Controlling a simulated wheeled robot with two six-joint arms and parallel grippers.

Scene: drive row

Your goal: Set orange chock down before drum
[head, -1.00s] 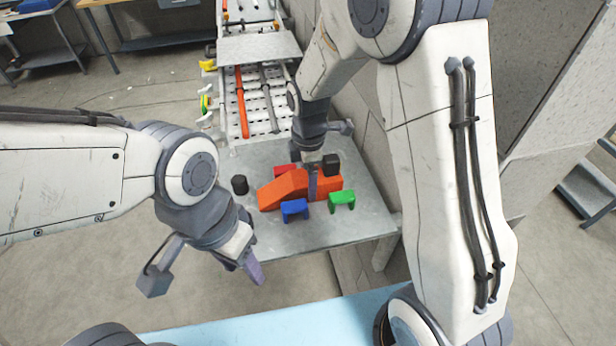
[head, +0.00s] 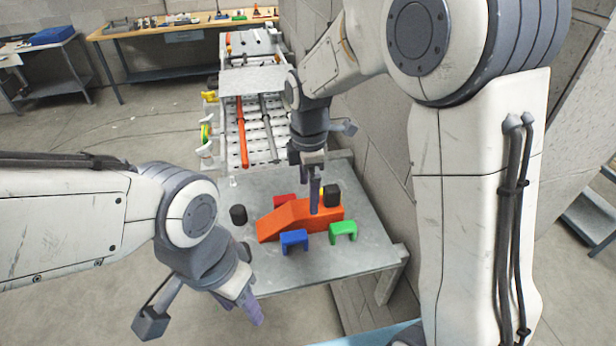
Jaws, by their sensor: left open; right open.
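The orange chock (head: 285,217) is a long block with a sloped left end, lying on the grey table. One black drum (head: 238,215) stands upright just beyond its sloped left end. Another black cylinder (head: 332,200) shows at its right end; I cannot tell whether it rests on the chock or behind it. My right gripper (head: 315,206) points down over the chock's right part, its fingers hiding some of it. It is open; contact cannot be told. My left gripper (head: 252,310) is open and empty, in front of the table's near left edge.
Blue (head: 293,241) and green (head: 343,231) bridge-shaped blocks stand close in front of the chock. A red block (head: 284,201) is behind it, with a bit of yellow near the fingers. A rack with rods (head: 250,130) adjoins the table's back. A wall is at right.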

